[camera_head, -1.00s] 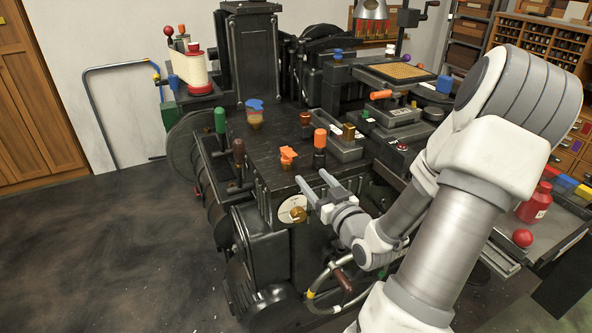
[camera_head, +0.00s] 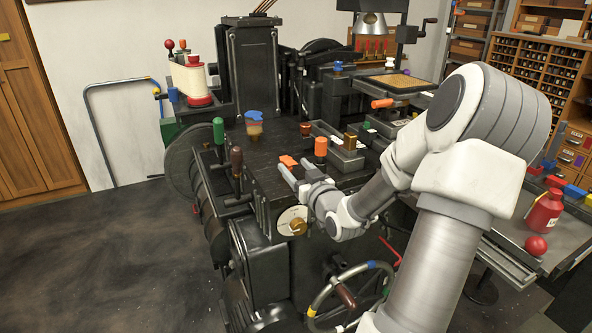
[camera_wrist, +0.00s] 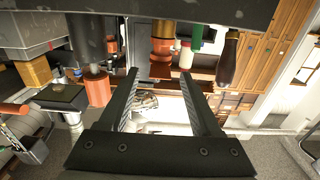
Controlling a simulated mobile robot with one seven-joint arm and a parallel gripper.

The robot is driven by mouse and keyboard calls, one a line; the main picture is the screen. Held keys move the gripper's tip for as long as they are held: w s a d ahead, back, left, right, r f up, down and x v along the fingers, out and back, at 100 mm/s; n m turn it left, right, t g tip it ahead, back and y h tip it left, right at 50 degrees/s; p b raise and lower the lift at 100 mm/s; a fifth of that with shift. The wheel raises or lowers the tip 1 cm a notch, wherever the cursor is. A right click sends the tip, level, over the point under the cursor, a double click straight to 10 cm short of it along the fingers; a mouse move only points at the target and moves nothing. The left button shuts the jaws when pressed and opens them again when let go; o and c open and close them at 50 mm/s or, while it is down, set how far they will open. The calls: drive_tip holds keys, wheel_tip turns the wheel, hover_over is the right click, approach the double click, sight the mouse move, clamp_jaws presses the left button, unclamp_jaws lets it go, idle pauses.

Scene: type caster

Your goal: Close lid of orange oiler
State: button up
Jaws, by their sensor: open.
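The orange oiler (camera_head: 288,160) stands near the front edge of the black machine top in the head view. Its orange upper part shows, and my gripper hides much of its body. How far its lid is open cannot be told. My gripper (camera_head: 294,170) is low over the machine's front edge, right at the oiler in the picture, with its fingers pointing up-left. Contact cannot be judged. In the wrist view, which appears upside down, my gripper (camera_wrist: 160,72) is open with nothing between its fingers. An amber body with an orange-red end, seemingly the oiler (camera_wrist: 162,38), shows beyond the fingertips.
An orange-capped post (camera_head: 321,146) stands just right of the oiler; it also shows in the wrist view (camera_wrist: 97,88). A blue-lidded oiler (camera_head: 254,124) stands farther back. Green (camera_head: 218,130) and brown (camera_head: 237,160) handles rise at the left. A handwheel (camera_head: 350,295) sits below my arm.

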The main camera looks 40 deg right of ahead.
clamp_jaws()
drive_tip(key=f+t+b, duration=0.1)
drive_tip(key=b, duration=0.1)
drive_tip(key=shift+b, duration=0.3)
drive_tip(key=shift+f+b, duration=0.2)
drive_tip(key=shift+b, duration=0.5)
drive_tip(key=shift+t, duration=0.3)
drive_tip(key=shift+r, duration=0.15)
unclamp_jaws()
